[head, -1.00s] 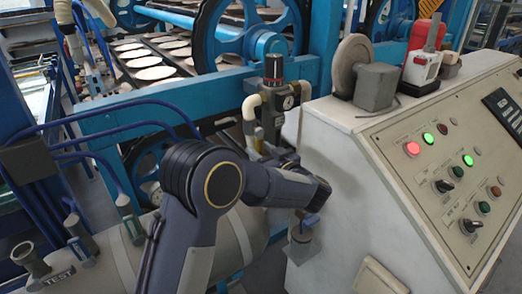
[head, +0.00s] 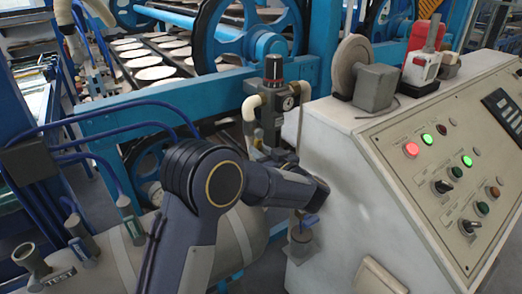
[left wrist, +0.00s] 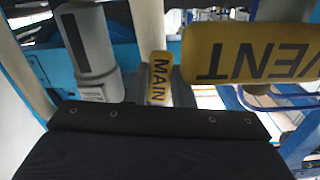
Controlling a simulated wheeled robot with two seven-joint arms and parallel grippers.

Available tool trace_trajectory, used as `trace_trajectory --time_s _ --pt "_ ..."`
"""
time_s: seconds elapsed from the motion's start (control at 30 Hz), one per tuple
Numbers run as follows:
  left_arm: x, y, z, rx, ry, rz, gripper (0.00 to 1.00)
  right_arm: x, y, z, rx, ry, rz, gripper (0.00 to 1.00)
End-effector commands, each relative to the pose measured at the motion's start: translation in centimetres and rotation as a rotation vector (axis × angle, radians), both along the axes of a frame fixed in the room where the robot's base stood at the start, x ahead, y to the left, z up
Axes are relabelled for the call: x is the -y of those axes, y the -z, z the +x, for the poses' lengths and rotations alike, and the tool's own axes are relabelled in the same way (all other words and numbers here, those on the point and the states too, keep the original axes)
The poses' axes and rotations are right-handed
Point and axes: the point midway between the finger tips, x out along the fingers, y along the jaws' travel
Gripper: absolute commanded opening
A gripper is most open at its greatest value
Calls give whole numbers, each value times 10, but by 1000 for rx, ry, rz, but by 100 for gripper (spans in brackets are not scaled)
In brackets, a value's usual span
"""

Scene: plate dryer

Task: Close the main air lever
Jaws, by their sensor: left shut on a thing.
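The main air lever shows in the left wrist view as a yellow handle marked MAIN (left wrist: 158,78). My left gripper (left wrist: 160,98) is shut on it; grey parts lie close on both sides of the handle. In the head view my left gripper (head: 279,156) is at the valve below the air regulator (head: 273,95), largely hidden by my wrist. I cannot make out the lever's full angle there. A larger yellow handle marked VENT (left wrist: 255,52) lies to the right, nearer the camera. My right gripper is not in view.
A white control cabinet (head: 335,215) with lit buttons stands close right of my left wrist. A grey tank (head: 245,235) lies below my arm. Blue machine frame (head: 165,105) and wheels stand behind. A grey cylinder (left wrist: 92,45) is left of the MAIN handle.

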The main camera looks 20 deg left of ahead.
Motion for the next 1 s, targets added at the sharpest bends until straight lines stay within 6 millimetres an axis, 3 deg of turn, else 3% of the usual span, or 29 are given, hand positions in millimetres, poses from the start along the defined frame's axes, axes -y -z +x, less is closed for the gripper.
trace_trajectory --time_s 0.6,1.0 --pt "-11 -14 -15 -315 1 247 0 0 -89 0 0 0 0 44" --pt "-15 -15 -20 -451 0 354 0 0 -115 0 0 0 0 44"
